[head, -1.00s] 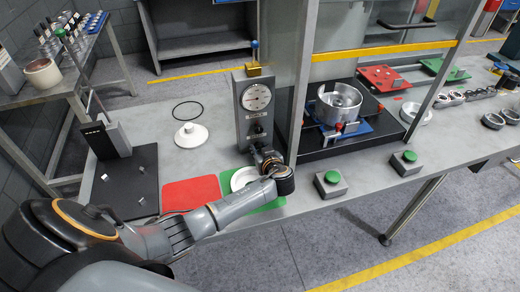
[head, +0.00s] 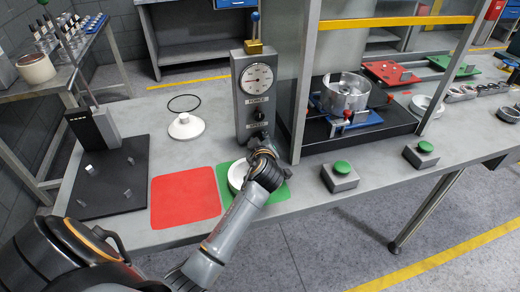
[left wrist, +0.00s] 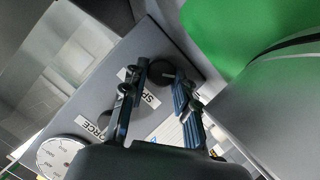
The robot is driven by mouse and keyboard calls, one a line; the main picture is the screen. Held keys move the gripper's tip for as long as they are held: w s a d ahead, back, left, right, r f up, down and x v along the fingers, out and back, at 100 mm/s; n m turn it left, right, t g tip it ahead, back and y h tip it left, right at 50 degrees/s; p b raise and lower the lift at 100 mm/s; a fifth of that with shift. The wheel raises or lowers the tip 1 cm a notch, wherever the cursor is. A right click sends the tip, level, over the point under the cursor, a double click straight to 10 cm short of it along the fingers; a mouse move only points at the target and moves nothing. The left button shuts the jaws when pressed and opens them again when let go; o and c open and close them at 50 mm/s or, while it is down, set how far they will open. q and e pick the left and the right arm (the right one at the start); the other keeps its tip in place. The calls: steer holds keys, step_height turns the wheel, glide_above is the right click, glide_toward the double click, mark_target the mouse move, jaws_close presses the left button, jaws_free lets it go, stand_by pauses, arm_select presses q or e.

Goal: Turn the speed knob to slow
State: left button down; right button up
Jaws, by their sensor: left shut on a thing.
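The grey control panel (head: 241,118) stands upright on the bench, with a round dial (head: 257,78) at its top. A black force knob (head: 258,115) sits below the dial. The speed knob is hidden behind my left gripper (head: 260,145) in the head view. In the left wrist view the dark speed knob (left wrist: 161,71) shows between the fingers of my left gripper (left wrist: 158,78), beside a partly covered label (left wrist: 145,88). The left gripper is shut on it. The knob's pointer and setting cannot be made out. My right gripper is not in view.
A white disc (head: 238,176) on a green mat (head: 224,182) lies just below my left gripper, with a red mat (head: 185,198) beside it. A post stands close right of the panel. Green-button boxes (head: 341,178) line the bench's front edge.

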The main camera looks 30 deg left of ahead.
arm_select(q)
steer(key=shift+s+f+n+t+h+b, duration=0.15)
steer(key=shift+n+t+b, duration=0.1)
steer(key=shift+n+b, duration=0.25)
steer(key=shift+w+f+n+t+h+b, duration=0.15)
steer(key=shift+n+t+b, duration=0.15)
steer(key=shift+b, duration=0.35)
steer(key=shift+s+r, duration=0.1)
steer(key=shift+r, duration=0.05)
steer(key=c, duration=1)
jaws_free()
steer(key=shift+c, duration=0.2)
